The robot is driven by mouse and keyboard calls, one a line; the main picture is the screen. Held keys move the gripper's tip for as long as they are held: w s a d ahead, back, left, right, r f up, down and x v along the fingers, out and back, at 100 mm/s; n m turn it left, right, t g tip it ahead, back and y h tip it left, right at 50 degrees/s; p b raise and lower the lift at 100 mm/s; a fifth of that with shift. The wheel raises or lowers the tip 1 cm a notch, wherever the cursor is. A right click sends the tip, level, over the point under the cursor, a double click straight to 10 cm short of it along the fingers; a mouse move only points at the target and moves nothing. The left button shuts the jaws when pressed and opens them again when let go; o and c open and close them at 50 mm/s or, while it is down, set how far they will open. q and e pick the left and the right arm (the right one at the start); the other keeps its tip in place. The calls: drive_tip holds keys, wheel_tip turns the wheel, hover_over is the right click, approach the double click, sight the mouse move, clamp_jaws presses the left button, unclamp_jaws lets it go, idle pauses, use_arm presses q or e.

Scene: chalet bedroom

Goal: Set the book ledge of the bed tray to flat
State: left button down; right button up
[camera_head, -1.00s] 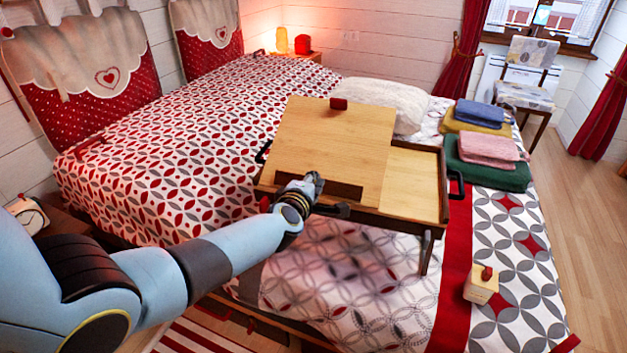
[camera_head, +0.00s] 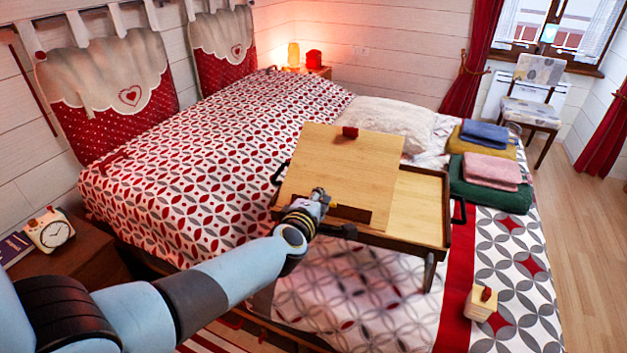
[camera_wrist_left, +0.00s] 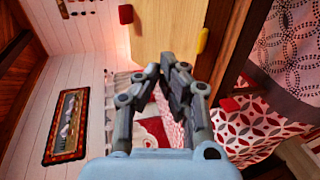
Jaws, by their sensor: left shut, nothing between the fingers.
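The wooden bed tray (camera_head: 433,228) stands on the bed, with dark sides and a dark leg at the front right. Its light wood panel (camera_head: 350,165) looks tilted, with a red knob (camera_head: 350,132) at its top edge. A dark strip (camera_head: 352,213), apparently the book ledge, runs along its lower part; its angle is hard to judge. My left gripper (camera_head: 320,194) is shut and empty at the panel's lower left, beside the strip; I cannot tell whether it touches. The left wrist view shows its closed fingers (camera_wrist_left: 172,78) below the panel (camera_wrist_left: 165,30). My right gripper is out of view.
A yellow knob (camera_wrist_left: 203,40) shows at the panel's edge in the wrist view. Folded towels (camera_head: 490,170) lie right of the tray, a small wooden box (camera_head: 480,303) in front. Patterned bedding left of the tray is clear.

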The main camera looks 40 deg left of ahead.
use_arm(q)
drive_tip(key=shift+s+d+r, duration=0.25)
drive_tip(key=shift+s+r, duration=0.4)
drive_tip(key=shift+r, duration=0.1)
drive_tip(key=shift+s+d+r, duration=0.2)
drive_tip(key=shift+s+r, duration=0.4)
drive_tip(key=shift+r, duration=0.1)
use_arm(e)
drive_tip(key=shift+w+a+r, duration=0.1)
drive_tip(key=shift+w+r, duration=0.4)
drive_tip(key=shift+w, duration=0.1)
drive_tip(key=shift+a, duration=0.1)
